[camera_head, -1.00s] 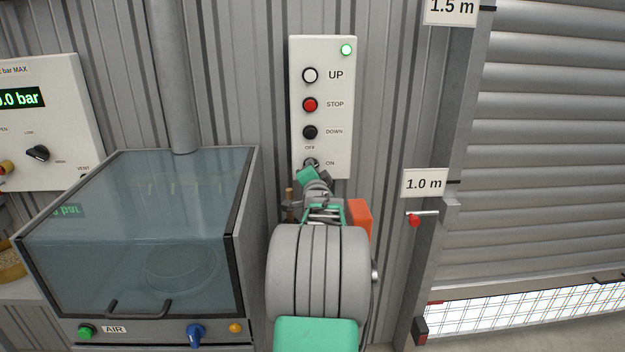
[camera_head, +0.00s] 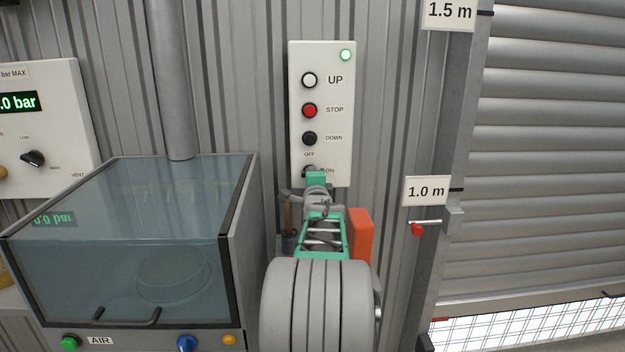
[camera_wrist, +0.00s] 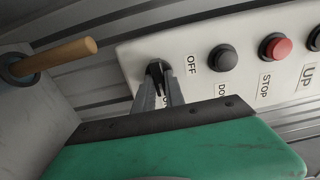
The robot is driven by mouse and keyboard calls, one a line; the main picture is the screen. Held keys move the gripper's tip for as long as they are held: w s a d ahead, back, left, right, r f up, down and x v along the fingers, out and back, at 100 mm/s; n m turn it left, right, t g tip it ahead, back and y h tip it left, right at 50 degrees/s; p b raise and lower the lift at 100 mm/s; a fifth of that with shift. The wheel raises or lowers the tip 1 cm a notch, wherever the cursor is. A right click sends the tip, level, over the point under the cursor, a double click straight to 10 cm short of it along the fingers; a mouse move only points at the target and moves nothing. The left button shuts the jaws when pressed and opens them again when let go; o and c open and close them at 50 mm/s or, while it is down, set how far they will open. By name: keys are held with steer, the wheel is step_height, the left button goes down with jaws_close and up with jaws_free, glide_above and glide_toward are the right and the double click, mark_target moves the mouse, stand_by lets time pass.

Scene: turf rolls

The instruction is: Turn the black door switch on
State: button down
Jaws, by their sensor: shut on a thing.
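The black door switch (camera_wrist: 155,70) is the lowest control on a white wall panel (camera_head: 336,115), between the OFF and ON labels. In the wrist view my gripper (camera_wrist: 160,88) has its two grey fingers on either side of the black knob, shut on it. In the head view the gripper (camera_head: 314,176) reaches the panel's bottom, and its green part and my arm cover much of the switch. The knob's exact angle is hard to make out. A green light (camera_head: 346,55) glows at the panel's top right.
Above the switch are the black DOWN button (camera_head: 310,138), red STOP button (camera_head: 309,110) and white UP button (camera_head: 309,80). A glass-fronted cabinet (camera_head: 130,250) stands left. A roller door (camera_head: 560,150) on the right is open a little at the bottom.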

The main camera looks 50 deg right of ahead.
stand_by(0.3)
steer(key=c, duration=1.4)
jaws_free()
steer(key=v, duration=0.7)
steer(key=shift+s+a+b, duration=0.2)
steer(key=shift+a+b, duration=0.1)
